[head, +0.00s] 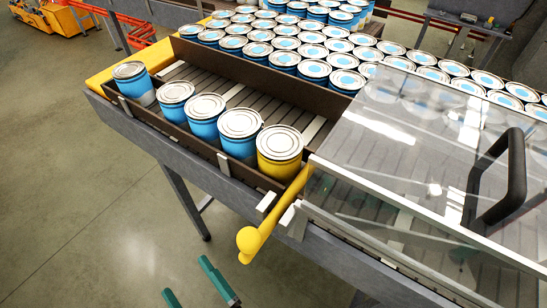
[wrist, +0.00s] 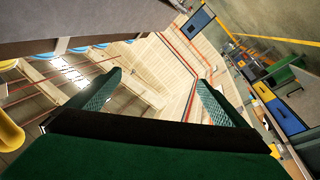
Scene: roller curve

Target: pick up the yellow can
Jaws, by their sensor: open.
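The yellow can (head: 279,155) stands upright with a pale metal lid at the right end of a front row on the conveyor, by the clear cover. Several blue cans (head: 239,135) stand in the row to its left. In the wrist view, a small yellow patch at the left edge, in line with blue can sides, looks like the yellow can (wrist: 8,64). My gripper (head: 188,276) is at the bottom of the head view, off the conveyor's front side and apart from the can. Its two green fingers are spread with nothing between them, as the wrist view also shows (wrist: 159,77).
A yellow lever (head: 258,228) with a ball end juts out front, just right of the can. A low brown rail (head: 195,147) runs before the cans. The clear cover (head: 400,160) with a black handle (head: 500,185) fills the right.

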